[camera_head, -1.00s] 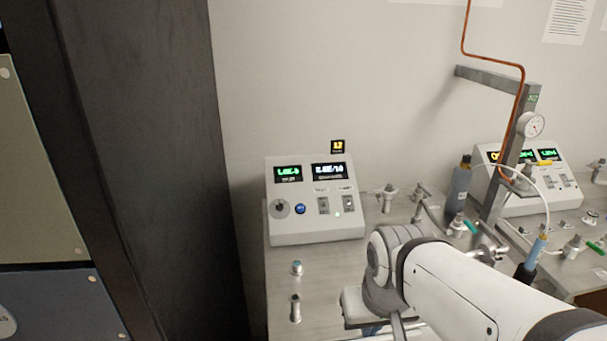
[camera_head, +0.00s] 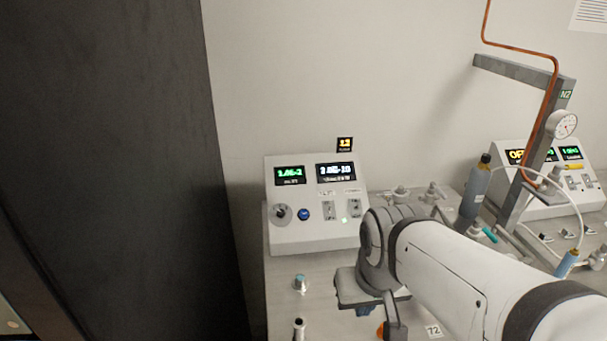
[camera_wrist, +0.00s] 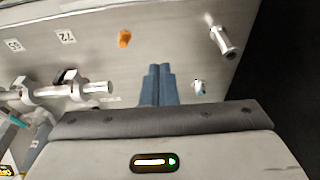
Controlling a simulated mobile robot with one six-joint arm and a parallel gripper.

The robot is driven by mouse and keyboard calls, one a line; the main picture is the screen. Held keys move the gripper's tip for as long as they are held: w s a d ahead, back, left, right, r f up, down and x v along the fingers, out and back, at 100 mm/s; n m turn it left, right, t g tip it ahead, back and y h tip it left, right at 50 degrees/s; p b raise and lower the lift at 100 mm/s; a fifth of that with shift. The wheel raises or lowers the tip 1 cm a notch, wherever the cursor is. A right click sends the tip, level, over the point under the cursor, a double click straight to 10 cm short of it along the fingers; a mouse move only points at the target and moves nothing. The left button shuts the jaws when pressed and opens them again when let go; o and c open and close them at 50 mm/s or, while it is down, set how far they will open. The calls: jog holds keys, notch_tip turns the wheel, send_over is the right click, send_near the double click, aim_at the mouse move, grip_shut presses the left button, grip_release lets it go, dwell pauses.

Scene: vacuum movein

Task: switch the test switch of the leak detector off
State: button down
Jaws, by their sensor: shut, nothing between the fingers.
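The leak detector (camera_head: 300,232) is a light grey console with a sloped front, standing against the wall at the left end of the bench in the head view. It has two lit displays, a black knob (camera_head: 281,213) and a blue button (camera_head: 303,214). Two small switches, a left one (camera_head: 329,210) and a right one (camera_head: 354,208), sit beside them above a lit green lamp (camera_head: 344,221). Their labels are too small to read, so I cannot tell which is the test switch. My gripper's blue fingers (camera_wrist: 158,82) are shut and empty over the bench, in front of the console.
An orange item (camera_wrist: 124,39) lies on the bench. To the right are pipe fittings, a dark bottle (camera_head: 474,190) and a second console (camera_head: 545,205).

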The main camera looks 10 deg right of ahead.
jog(key=w+d+r+p, duration=0.1)
jog(key=w+r, duration=0.2)
jog(key=w, duration=0.1)
jog(key=n+t+p, duration=0.2)
jog(key=t+p, duration=0.1)
jog(key=p, duration=0.2)
send_near(326, 201)
jog(key=v, duration=0.4)
jog(key=shift+w+d+y, duration=0.25)
jog(key=shift+d+y, duration=0.05)
jog(key=shift+d, duration=0.15)
jog(key=p+x, duration=0.1)
jog(key=x, duration=0.9)
jog(key=shift+s+p, duration=0.2)
jog(key=shift+p, duration=0.15)
